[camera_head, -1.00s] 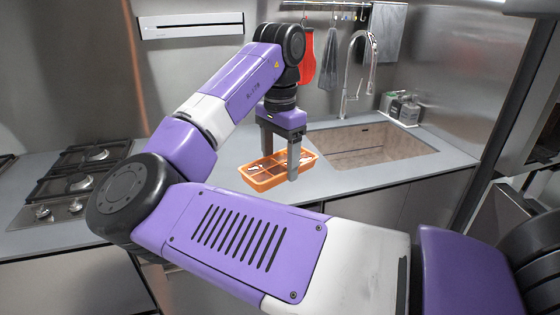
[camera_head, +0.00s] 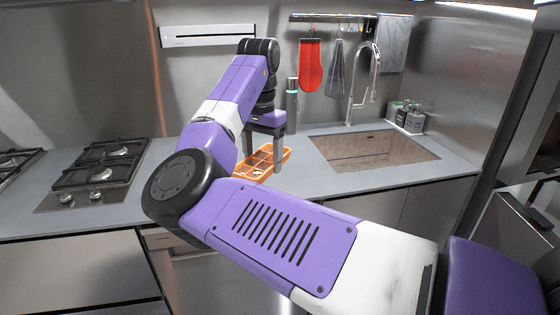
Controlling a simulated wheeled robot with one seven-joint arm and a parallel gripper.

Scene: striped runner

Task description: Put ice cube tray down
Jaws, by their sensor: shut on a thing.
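The orange ice cube tray (camera_head: 280,157) is in the head view, at the middle of the counter between the stove and the sink. Its divided compartments face up and it looks about level. My gripper (camera_head: 262,163) points down over the tray and is shut on it; one finger shows at the tray's near right side. My arm hides part of the tray's left side. I cannot tell whether the tray's underside touches the grey counter (camera_head: 345,182).
A gas stove (camera_head: 97,173) is on the left. A sink (camera_head: 370,150) with a tall faucet (camera_head: 362,85) is on the right, with soap bottles (camera_head: 409,117) behind it. A dark bottle (camera_head: 291,105) stands behind the tray. Counter at left of the tray is partly clear.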

